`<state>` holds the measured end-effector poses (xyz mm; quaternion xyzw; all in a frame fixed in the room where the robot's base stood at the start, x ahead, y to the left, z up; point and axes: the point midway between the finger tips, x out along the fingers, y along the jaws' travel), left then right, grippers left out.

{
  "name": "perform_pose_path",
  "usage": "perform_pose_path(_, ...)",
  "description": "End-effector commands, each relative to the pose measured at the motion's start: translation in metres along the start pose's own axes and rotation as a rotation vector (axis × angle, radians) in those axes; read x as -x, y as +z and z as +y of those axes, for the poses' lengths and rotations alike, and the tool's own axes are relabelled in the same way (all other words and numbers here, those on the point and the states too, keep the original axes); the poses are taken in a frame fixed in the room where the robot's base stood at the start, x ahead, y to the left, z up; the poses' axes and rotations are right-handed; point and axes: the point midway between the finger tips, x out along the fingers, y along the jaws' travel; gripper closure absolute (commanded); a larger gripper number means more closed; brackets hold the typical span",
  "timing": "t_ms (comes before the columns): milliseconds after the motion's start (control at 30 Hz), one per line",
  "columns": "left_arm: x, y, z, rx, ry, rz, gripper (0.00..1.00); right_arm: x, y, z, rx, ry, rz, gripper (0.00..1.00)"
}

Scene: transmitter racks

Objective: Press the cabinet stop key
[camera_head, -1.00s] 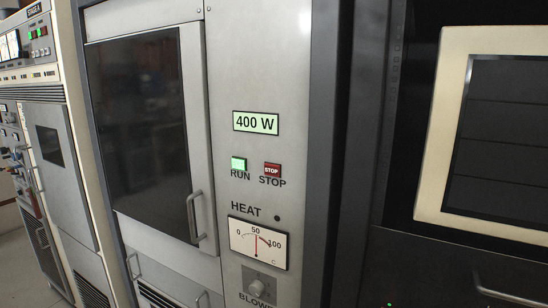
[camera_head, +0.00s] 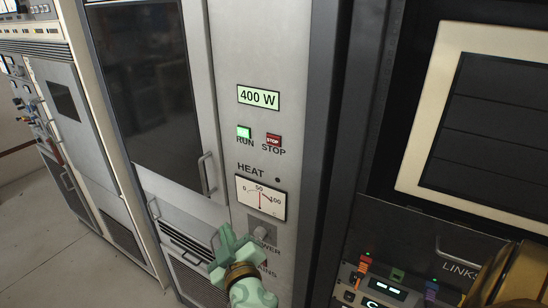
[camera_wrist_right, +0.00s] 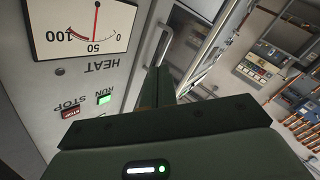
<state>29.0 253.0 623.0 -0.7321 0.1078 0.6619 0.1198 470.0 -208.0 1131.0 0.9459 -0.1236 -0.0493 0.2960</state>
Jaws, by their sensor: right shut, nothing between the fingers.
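The cabinet stop key (camera_head: 273,139) is a small red square marked STOP on the grey cabinet front. It shows upside down at the left in the right wrist view (camera_wrist_right: 70,113). The lit green RUN key (camera_head: 243,132) sits just left of it. My right gripper (camera_head: 226,240) is shut and empty, low in front of the panel near the BLOWER knob, below and left of the stop key and apart from it. Its dark fingers also show in the right wrist view (camera_wrist_right: 158,88). My left gripper is not in view.
A 400 W display (camera_head: 258,97) is above the keys, and a HEAT meter (camera_head: 261,197) and BLOWER knob (camera_head: 265,235) are below. A door handle (camera_head: 207,174) stands out on the left. Another rack with a cream-framed screen (camera_head: 415,150) is at the right.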

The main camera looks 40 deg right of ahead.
Motion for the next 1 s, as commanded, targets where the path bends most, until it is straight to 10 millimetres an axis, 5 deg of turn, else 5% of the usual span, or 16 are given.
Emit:
perform_pose_path(33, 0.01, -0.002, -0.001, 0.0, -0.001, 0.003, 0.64, 0.002, -0.029, 0.026, -0.018, 0.053, 0.039, 1.0)
perform_pose_path(100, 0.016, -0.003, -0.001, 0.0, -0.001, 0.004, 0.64, 0.007, -0.058, 0.054, -0.04, 0.121, 0.083, 1.0)
perform_pose_path(300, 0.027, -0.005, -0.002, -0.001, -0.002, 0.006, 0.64, 0.024, -0.109, 0.111, -0.09, 0.259, 0.168, 1.0)
perform_pose_path(500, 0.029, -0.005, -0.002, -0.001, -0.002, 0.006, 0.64, 0.031, -0.122, 0.128, -0.107, 0.302, 0.192, 1.0)
perform_pose_path(1000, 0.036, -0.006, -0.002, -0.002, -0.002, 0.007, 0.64, 0.023, -0.117, 0.136, -0.101, 0.302, 0.192, 1.0)
